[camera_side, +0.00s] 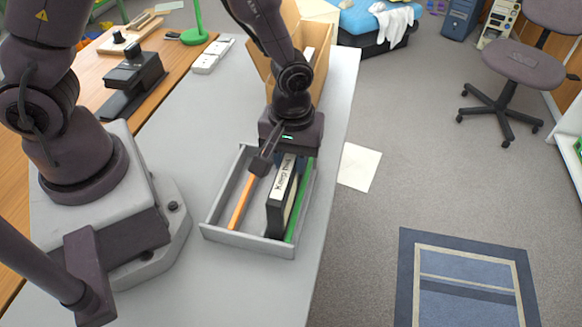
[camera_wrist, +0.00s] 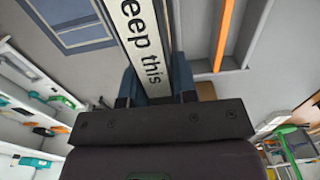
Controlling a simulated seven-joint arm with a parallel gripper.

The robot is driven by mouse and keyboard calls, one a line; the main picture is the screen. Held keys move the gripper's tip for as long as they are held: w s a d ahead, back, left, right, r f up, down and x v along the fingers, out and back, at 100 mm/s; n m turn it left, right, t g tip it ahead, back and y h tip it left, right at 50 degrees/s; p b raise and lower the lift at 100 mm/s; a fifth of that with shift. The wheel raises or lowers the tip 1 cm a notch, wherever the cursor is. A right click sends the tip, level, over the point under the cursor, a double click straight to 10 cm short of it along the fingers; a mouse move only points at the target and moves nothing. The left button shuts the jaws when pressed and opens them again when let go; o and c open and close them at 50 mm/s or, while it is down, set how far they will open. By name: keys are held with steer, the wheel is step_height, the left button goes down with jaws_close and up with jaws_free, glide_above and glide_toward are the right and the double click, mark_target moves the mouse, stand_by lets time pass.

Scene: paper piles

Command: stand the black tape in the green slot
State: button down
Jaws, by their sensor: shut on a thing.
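The black tape (camera_side: 274,212) is upright on edge, with a white label reading "Keep this" facing up. My gripper (camera_side: 287,155) is shut on its far end, from above. In the wrist view the tape (camera_wrist: 148,42) lies between my gripper's fingers (camera_wrist: 156,87). The grey tray (camera_side: 215,234) has an orange strip (camera_side: 242,200) and a green strip (camera_side: 299,205). In the side view the tape shows between these strips, close beside the green one. I cannot tell whether it touches the tray floor. The tape hides part of the green strip.
An open cardboard box (camera_side: 263,62) stands just behind my gripper. A white power strip (camera_side: 212,56) and a green stand (camera_side: 196,30) are at the back left. The grey table's (camera_side: 322,140) right edge is close to the tray. A paper sheet (camera_side: 359,167) lies on the floor.

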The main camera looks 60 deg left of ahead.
steer(key=shift+f, duration=1.1)
steer(key=shift+f, duration=0.1)
steer(key=c, duration=0.9)
jaws_free()
step_height(320, 180, up, 12)
steer(key=shift+r, duration=0.1)
steer(key=s+a+r+m+t, duration=0.2)
steer(key=s+a+r+m, duration=0.2)
steer(key=r, duration=0.4)
steer(key=s+a+r+m+t, duration=0.3)
steer(key=s+a+r+m, duration=0.2)
steer(key=s+r, duration=0.1)
steer(key=shift+s+a+r+t, duration=0.15)
steer(key=shift+s+r+t, duration=0.2)
steer(key=shift+r, duration=0.55)
